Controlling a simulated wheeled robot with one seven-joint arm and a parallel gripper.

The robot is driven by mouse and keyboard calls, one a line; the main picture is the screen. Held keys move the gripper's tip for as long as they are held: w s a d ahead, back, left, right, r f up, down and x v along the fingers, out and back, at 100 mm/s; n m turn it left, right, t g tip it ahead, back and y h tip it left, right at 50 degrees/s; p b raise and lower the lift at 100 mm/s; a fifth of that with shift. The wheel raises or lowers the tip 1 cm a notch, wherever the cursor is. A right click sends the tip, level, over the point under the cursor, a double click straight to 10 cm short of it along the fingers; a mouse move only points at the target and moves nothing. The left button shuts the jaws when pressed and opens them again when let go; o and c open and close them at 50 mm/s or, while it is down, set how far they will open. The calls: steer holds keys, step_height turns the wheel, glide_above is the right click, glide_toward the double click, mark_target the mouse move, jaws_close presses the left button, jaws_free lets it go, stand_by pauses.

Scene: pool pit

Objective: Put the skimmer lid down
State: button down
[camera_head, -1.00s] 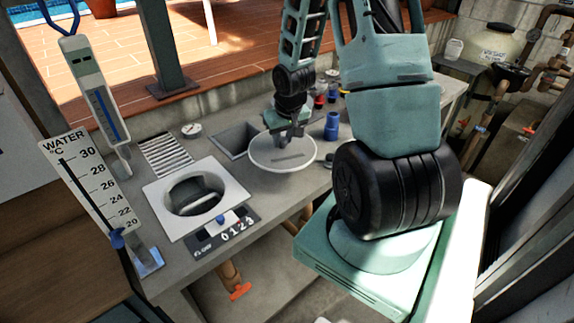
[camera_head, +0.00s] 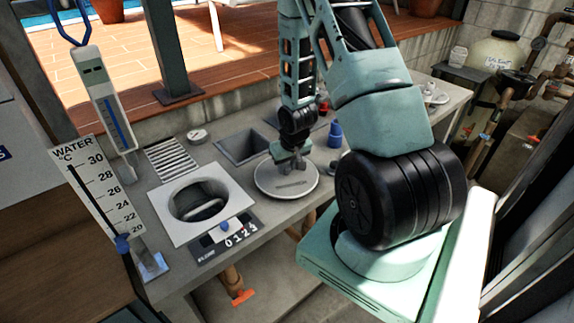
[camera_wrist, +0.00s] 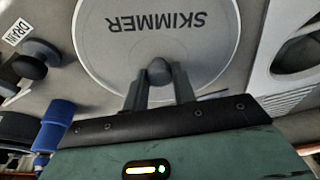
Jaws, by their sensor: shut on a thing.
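The skimmer lid (camera_head: 287,187) is a round pale disc with a raised rim, low at the grey counter's front edge, right of the skimmer opening. In the wrist view the lid (camera_wrist: 205,55) shows the word SKIMMER and a dark knob (camera_wrist: 159,72). My gripper (camera_head: 287,170) is above the lid. In the wrist view my gripper (camera_wrist: 160,80) has its fingers shut on the knob. I cannot tell whether the lid touches the counter. The skimmer opening (camera_head: 170,225) is a dark round hole in a white square plate, uncovered, with something pale inside.
A square recess (camera_head: 235,143) lies behind the lid. A white grille (camera_head: 172,158) and a small round gauge (camera_head: 197,135) are behind the opening. A blue cup-like part (camera_head: 335,134) stands right of my gripper.

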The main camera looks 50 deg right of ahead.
mark_target(292, 181)
steer(key=c, duration=1.1)
jaws_free()
steer(key=shift+f, duration=0.1)
steer(key=shift+c, duration=0.2)
steer(key=v, duration=1.2)
steer(key=a+r+n+g+y, duration=0.1)
steer(key=a+r+n, duration=0.2)
steer(key=a, duration=0.9)
steer(key=a+r+n, duration=0.4)
steer(key=a, duration=0.9)
steer(key=s+a+r+n+g, duration=0.1)
steer(key=s+a+r+n, duration=0.1)
steer(key=s+a, duration=0.5)
steer(key=s+a+r+n, duration=0.2)
steer(key=s+a+n, duration=0.1)
steer(key=s+a, duration=0.4)
steer(key=shift+n+g+y, duration=0.4)
